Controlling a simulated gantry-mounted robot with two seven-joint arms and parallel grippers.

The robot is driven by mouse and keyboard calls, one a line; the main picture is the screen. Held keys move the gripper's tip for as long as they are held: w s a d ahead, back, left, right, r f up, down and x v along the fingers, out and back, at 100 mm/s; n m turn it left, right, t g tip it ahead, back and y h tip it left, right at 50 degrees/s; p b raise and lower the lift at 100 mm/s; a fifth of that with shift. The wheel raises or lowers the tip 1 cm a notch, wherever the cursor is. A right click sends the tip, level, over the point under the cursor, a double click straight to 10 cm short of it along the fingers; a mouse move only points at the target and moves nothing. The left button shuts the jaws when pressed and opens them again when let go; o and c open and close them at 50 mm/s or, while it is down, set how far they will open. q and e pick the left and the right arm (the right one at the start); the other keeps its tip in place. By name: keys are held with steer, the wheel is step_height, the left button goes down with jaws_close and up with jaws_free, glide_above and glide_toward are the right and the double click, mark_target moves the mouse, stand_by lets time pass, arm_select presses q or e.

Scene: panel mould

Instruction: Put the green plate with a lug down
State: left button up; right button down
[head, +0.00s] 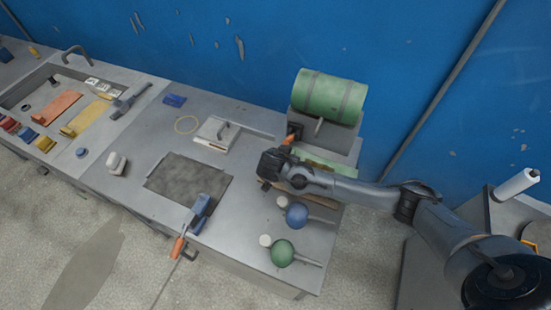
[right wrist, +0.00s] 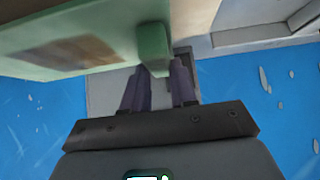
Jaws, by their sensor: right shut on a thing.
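The green plate with a lug (right wrist: 75,38) fills the upper left of the right wrist view. Its lug (right wrist: 153,45) sits between the two fingers of my right gripper (right wrist: 158,82), which is shut on it. In the head view, my right gripper (head: 268,170) is over the right part of the grey bench. A pale green strip (head: 325,160) shows behind my right arm, in front of the green drum; it looks like the plate, largely hidden by the arm. I cannot tell whether the plate touches anything below. My left gripper is not in view.
The green drum (head: 332,95) stands on a grey block at the back. A white-grey box (head: 217,133) stands behind the mat.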

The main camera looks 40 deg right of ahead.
steer(key=shift+w+a+f, duration=0.35)
steer(key=shift+w, duration=0.2)
steer(key=shift+w+a+f, duration=0.3)
steer(key=shift+w+f, duration=0.1)
steer(key=shift+w, duration=0.2)
steer(key=shift+w+a+f, duration=0.35)
steer(key=shift+w, duration=0.2)
steer(key=shift+w+a+f+b, duration=0.2)
steer(key=shift+w+f+b, duration=0.1)
steer(key=shift+w+f, duration=0.1)
steer(key=c, duration=0.9)
jaws_free()
steer(key=shift+s, duration=0.1)
steer(key=shift+s+a+r, duration=0.1)
steer(key=shift+a+r, duration=0.15)
steer(key=shift+r, duration=0.1)
steer(key=v, duration=1.1)
steer(key=shift+p, duration=0.35)
